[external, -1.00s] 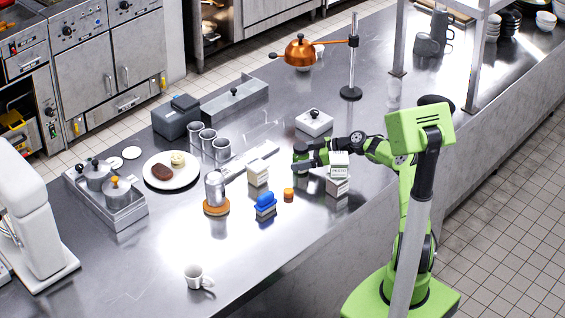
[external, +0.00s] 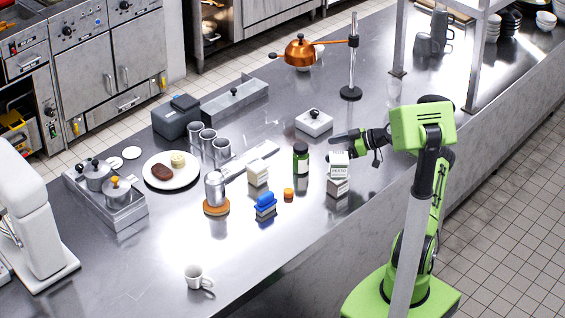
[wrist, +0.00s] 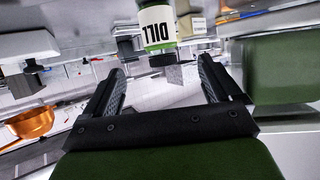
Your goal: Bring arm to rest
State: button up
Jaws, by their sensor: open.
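My gripper (external: 338,142) is open and empty above the counter (external: 330,225), on the right side of the dill jar. My arm is folded back toward my column. The dill jar (external: 301,160), green with a dark lid, stands upright on the counter, clear of the fingers. In the wrist view, my open fingers (wrist: 160,72) show with nothing between them.
Stacked white boxes (external: 338,170) stand just below my gripper in the external view. A white lidded box (external: 314,122), an orange jar (external: 288,195) and a blue-topped item (external: 264,206) are near.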

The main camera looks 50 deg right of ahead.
jog(key=w+a+r, duration=0.2)
jog(key=a+r, duration=0.1)
jog(key=r, duration=0.3)
jog(key=s+a+r+g+h, duration=0.2)
jog(key=s+a+g, duration=0.15)
jog(key=a, duration=0.65)
jog(key=s+a+r+g+h, duration=0.25)
jog(key=s+a, duration=0.25)
jog(key=a, duration=0.5)
jog(key=s+a+r+m+h, duration=0.1)
jog(key=s+m, duration=0.2)
jog(key=s, duration=1.1)
jog(key=s+a+r+m+h, duration=0.1)
jog(key=s+m, duration=0.3)
jog(key=s, duration=0.9)
jog(key=shift+s+a+r+t+h, duration=0.35)
jog(key=shift+a+h, duration=0.2)
jog(key=shift+h, duration=0.2)
